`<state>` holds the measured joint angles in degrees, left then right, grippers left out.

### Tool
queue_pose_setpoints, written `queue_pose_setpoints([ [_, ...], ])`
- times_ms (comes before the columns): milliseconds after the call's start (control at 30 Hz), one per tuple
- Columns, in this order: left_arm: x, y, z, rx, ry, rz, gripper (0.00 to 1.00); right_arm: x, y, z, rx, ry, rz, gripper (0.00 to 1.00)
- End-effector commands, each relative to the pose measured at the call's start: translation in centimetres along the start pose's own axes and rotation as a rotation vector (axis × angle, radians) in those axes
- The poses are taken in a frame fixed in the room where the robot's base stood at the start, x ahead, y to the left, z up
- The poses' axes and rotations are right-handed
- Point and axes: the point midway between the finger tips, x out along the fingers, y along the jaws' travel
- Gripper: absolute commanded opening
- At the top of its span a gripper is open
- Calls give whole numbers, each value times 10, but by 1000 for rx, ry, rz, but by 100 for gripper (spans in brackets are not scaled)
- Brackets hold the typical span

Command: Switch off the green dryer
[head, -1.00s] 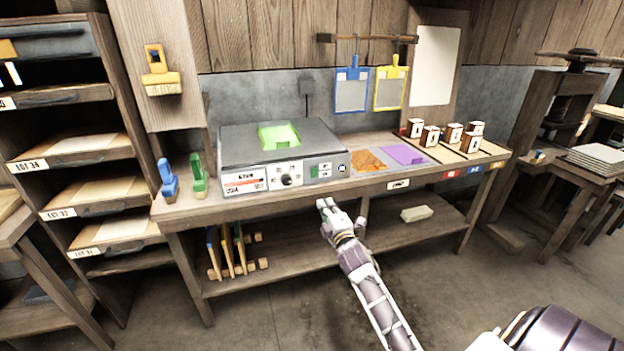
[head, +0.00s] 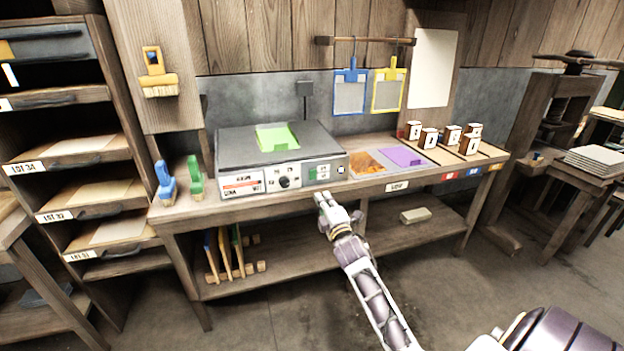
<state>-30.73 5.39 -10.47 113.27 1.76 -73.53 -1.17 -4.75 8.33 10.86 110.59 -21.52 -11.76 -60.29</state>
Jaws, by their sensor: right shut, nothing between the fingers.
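The dryer (head: 231,150) is a dark grey box with a light front panel, standing on the wooden bench. A green piece (head: 277,137) lies on its top. The front panel has a dark round knob (head: 285,182) at its middle and a dark grey section with a green switch (head: 312,173) on the right. Labels on the panel are too small to read. My right gripper (head: 322,198) is shut and empty, just in front of the bench edge, below and a little right of the switch, apart from the dryer. My left gripper is not in view.
Blue (head: 165,184) and green (head: 195,178) brushes stand left of the dryer. Orange (head: 367,163) and purple (head: 402,156) sheets lie to its right, with several small jars beyond. Blue (head: 350,92) and yellow (head: 388,90) frames hang from a rail. A pale block (head: 415,215) sits on the lower shelf.

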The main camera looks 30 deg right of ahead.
Motion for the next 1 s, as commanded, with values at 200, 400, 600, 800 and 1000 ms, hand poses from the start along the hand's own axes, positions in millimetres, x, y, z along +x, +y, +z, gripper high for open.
queue_pose_setpoints([
  [200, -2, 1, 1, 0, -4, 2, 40, 18, -1, 0, 1, 0, 0, 0],
  [400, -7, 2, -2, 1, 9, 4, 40, 34, 0, 0, 0, 0, 0, 0],
  [600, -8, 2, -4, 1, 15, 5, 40, 49, -1, 0, 1, 0, -1, 0],
  [800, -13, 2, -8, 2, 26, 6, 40, 65, 0, 0, 0, 0, -1, 0],
  [1000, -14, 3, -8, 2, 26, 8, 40, 80, -1, 0, 0, 0, -1, 0],
])
